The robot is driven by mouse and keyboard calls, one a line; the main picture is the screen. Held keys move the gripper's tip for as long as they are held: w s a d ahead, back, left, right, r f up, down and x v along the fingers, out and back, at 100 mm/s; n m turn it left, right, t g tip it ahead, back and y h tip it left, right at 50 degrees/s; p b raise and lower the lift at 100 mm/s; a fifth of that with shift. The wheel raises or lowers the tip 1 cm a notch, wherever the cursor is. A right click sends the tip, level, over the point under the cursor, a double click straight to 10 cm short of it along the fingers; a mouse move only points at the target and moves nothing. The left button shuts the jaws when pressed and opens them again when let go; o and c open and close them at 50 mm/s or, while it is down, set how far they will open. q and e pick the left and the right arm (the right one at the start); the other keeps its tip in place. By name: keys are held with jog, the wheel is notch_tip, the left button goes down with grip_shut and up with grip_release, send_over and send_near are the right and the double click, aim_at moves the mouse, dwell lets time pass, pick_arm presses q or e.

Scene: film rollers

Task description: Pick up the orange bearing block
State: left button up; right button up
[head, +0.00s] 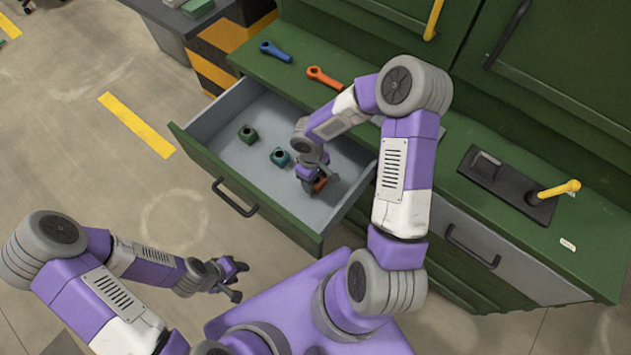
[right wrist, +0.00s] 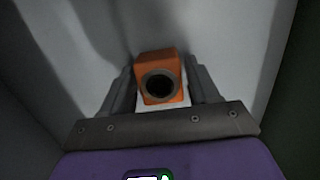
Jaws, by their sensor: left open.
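The orange bearing block (right wrist: 160,63) has a round dark bore and sits between the two fingers of my right gripper (right wrist: 160,88) in the right wrist view. A finger lies close along each side of it; I cannot tell if both press on it. In the head view the orange block (head: 320,184) shows partly under my right gripper (head: 318,178), low inside the open drawer (head: 244,165). My left gripper (head: 236,281) is open and empty, in front of and outside the drawer.
A green block (head: 248,134) and a teal block (head: 280,156) lie in the drawer, left of my right gripper. A blue wrench-like part (head: 275,51) and an orange one (head: 323,76) lie on the green bench. A black fixture with a yellow handle (head: 558,189) stands at right.

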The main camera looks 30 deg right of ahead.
jog(key=c, duration=1)
jog(key=shift+r, duration=0.1)
